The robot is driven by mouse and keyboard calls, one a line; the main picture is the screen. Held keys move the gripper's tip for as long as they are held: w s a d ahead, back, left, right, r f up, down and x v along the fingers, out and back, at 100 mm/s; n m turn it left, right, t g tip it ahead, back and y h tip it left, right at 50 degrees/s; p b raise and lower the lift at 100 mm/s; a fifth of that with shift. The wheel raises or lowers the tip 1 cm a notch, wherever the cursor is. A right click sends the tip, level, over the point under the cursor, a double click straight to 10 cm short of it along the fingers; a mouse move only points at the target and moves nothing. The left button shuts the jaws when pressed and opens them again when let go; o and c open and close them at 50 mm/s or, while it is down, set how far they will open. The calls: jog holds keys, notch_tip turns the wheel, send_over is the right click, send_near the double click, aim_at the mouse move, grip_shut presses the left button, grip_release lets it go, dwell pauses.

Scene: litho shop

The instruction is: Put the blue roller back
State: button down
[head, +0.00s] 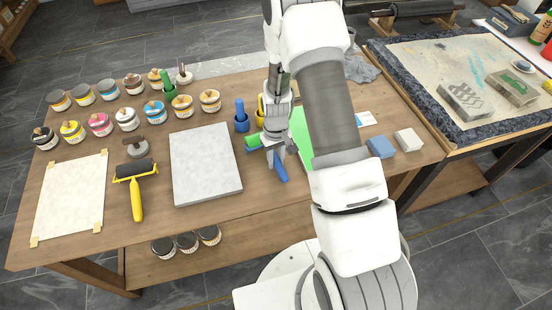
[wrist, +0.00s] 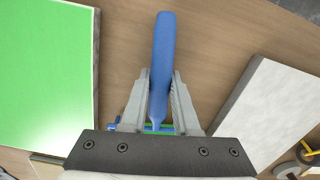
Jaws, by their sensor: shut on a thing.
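My gripper (head: 277,152) is shut on the handle of the blue roller (head: 281,170), between the grey stone slab (head: 205,165) and the green-inked slab (head: 302,138). In the wrist view the blue handle (wrist: 163,60) stands between the two fingers (wrist: 161,82). The roller's green-coated drum (head: 252,141) sticks out to the left of the gripper in the head view. Most of its frame is hidden by the gripper. I cannot tell how far it is above the table. A blue upright holder (head: 241,123) stands just behind and left of the gripper.
A yellow-handled roller (head: 136,190) lies left of the grey slab. A yellow upright item (head: 261,105) stands beside the blue holder, partly hidden. Several ink tins (head: 127,119) stand at the back left. A taped paper sheet (head: 70,195) lies far left. Blue (head: 380,147) and white (head: 408,139) blocks sit right.

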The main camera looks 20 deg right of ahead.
dwell(0.4)
jog(key=c, duration=0.6)
grip_release()
notch_tip(320, 180, up, 18)
jog(key=p, duration=0.1)
jog(key=s+r+t, duration=0.1)
jog(key=s+r, duration=0.2)
jog(key=r, duration=0.4)
jog(key=s+r+t, duration=0.2)
jog(key=s+r, duration=0.2)
jog(key=r, duration=0.4)
jog(key=s+r+t, duration=0.1)
jog(key=s+r, duration=0.1)
jog(key=s, duration=0.2)
jog(key=s+a+r+m+t, duration=0.1)
jog(key=s+r, duration=0.1)
jog(key=s, duration=0.2)
jog(key=s+r+t, duration=0.1)
jog(key=s+r, duration=0.1)
jog(key=s, duration=0.3)
jog(key=shift+a+r+m, duration=0.3)
jog(key=shift+m, duration=0.1)
